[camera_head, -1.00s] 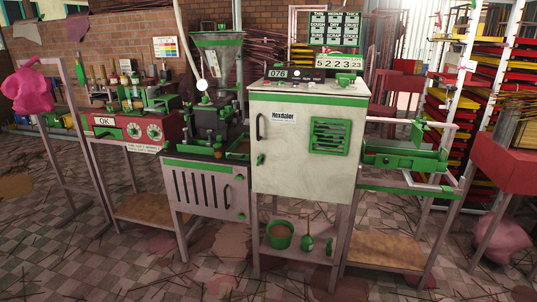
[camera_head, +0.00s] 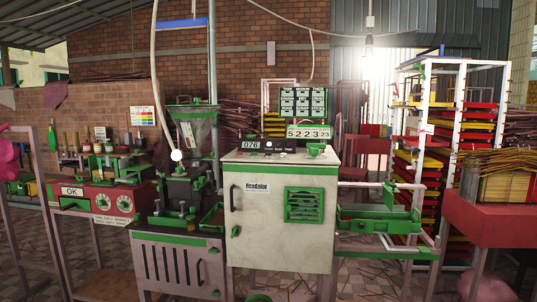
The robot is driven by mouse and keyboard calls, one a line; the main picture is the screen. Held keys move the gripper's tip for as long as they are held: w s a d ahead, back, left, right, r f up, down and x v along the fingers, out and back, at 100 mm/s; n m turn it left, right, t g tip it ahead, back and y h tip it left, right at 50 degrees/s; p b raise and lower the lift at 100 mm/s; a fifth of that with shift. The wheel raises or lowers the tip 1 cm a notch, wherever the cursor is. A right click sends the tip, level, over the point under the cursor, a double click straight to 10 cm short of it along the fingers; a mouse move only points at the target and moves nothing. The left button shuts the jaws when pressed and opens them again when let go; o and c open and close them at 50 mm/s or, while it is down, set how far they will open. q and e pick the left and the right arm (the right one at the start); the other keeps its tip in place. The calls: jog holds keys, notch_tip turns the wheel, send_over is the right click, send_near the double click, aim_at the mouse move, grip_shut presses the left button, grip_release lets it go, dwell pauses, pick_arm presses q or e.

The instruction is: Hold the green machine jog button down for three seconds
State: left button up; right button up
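A dark and green machine (camera_head: 180,188) with a funnel-shaped hopper (camera_head: 193,132) stands left of centre on a metal cabinet with slots. A pale cabinet (camera_head: 262,240) with green trim, a green vent and a name label stands right of it. On its top sits a dark control box (camera_head: 255,145) reading "076", with small knobs or buttons. Which one is the jog button I cannot tell at this size.
A red machine (camera_head: 85,198) with two dials and an "OK" sign stands at the left. A green press-like bench (camera_head: 375,218) stands right of the cabinet. Racks of red and yellow trays (camera_head: 440,150) and a red table (camera_head: 485,220) fill the right.

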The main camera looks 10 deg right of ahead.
jog(key=shift+s, duration=0.1)
jog(key=c, duration=0.7)
jog(key=shift+s, duration=0.2)
grip_shut()
jog(key=shift+s, duration=0.1)
jog(key=shift+w, duration=0.4)
jog(key=shift+s, duration=0.25)
